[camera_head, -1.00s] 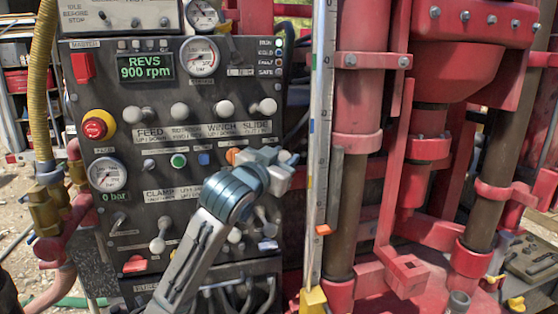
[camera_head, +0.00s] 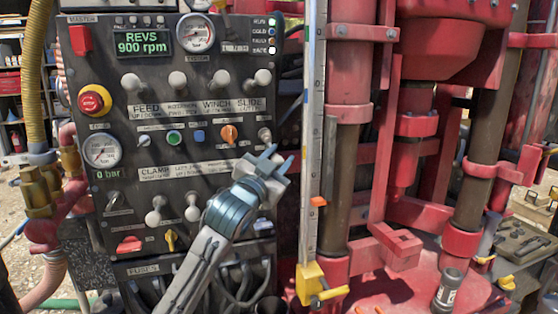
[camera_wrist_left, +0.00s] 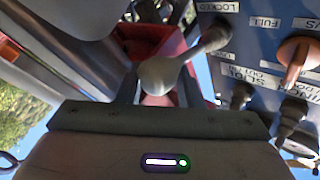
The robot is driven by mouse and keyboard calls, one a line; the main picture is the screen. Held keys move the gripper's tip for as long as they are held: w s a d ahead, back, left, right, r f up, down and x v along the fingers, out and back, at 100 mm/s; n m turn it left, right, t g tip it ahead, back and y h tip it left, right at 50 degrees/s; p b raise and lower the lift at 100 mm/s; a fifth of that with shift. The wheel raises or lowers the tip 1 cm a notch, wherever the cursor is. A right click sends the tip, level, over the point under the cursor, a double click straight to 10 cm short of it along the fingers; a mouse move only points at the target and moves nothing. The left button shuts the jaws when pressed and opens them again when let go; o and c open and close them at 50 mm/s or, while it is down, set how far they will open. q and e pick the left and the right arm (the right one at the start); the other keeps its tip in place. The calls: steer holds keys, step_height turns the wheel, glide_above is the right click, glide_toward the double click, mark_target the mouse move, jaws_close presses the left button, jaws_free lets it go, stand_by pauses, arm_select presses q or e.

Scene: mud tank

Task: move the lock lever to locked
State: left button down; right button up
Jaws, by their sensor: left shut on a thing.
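The lock lever (camera_head: 265,134) is a small grey ball-ended lever at the right edge of the dark control panel, right of an orange knob. In the left wrist view its pale ball (camera_wrist_left: 160,75) lies between my finger ends, and its stem slopes up to the right to the panel beside a "LOCKED" label (camera_wrist_left: 213,6). My left gripper (camera_head: 278,158) reaches up from below at the panel's right side and is shut on the lever. The contact itself is partly hidden. My right gripper is not in view.
The orange knob (camera_head: 228,134) is close on the left. Ball levers (camera_head: 221,80) stand in a row above, and more levers (camera_head: 153,217) below left. A measuring rail (camera_head: 312,130) and red rig columns (camera_head: 349,70) rise just to the right.

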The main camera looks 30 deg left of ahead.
arm_select(q)
steer(key=shift+w+f, duration=0.2)
steer(key=shift+f, duration=0.5)
steer(key=c, duration=1.3)
jaws_free()
steer(key=shift+o, duration=1.2)
steer(key=shift+d, duration=0.3)
steer(key=shift+a, duration=0.15)
steer(key=shift+s+r, duration=0.1)
steer(key=shift+s+f+b, duration=0.35)
steer(key=shift+b, duration=0.1)
steer(key=r+b+v, duration=0.1)
steer(key=b+v, duration=0.3)
steer(key=v, duration=0.6)
steer(key=shift+s, duration=0.2)
